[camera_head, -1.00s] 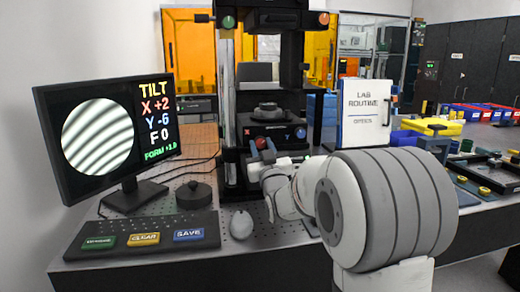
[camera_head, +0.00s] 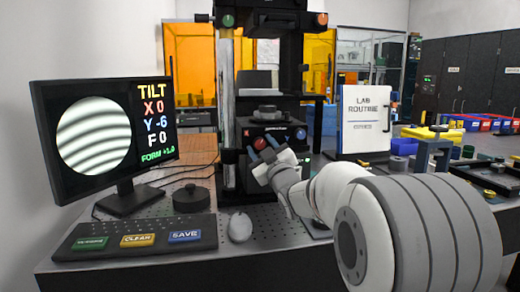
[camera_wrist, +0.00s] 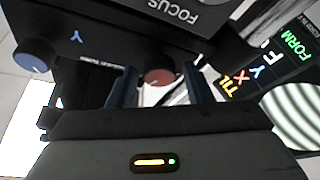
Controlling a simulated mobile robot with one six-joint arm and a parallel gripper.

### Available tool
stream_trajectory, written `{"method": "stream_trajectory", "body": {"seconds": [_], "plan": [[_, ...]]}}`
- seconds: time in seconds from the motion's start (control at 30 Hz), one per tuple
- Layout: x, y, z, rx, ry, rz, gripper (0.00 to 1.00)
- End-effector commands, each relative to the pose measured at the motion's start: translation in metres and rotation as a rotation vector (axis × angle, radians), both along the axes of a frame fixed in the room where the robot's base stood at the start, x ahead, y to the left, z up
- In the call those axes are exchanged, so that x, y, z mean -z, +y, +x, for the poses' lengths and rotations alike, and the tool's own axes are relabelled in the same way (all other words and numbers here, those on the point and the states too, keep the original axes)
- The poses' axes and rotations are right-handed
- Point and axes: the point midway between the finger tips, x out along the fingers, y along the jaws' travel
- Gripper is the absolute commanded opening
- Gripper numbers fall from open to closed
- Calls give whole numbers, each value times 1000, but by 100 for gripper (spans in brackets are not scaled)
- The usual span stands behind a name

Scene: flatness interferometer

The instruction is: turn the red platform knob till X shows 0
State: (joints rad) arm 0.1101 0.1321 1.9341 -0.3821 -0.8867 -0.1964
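The red platform knob (camera_head: 261,143) is on the front of the dark instrument; it also shows in the wrist view (camera_wrist: 158,77). My gripper (camera_head: 263,150) is at the knob, rolled at a slant. In the wrist view my two fingers (camera_wrist: 168,92) stand on either side of the knob, with a visible gap at least on the right side, so the gripper looks open. Contact with the knob cannot be made out. The monitor (camera_head: 104,140) reads X 0, Y -6, F 0 and FORM +1.0, beside a round striped fringe picture.
A blue knob (camera_head: 300,133) sits right of the red one, marked Y in the wrist view (camera_wrist: 34,56). A keyboard (camera_head: 135,237), a mouse (camera_head: 240,227) and a round black puck (camera_head: 190,198) lie on the bench. A lab routine sign (camera_head: 364,118) stands to the right.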

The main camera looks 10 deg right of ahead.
Motion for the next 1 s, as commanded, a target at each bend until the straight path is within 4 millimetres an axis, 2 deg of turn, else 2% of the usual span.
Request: {"method": "stream_trajectory", "body": {"seconds": [0.1, 0.37, 0.8, 1.0], "plan": [[0, 0, 0, 0, 0, 1, 54], [1, -1, -3, 0, 0, 1, 54], [22, -14, -63, 2, -1, 1, 54], [26, -15, -72, 0, 0, 1, 54]]}}
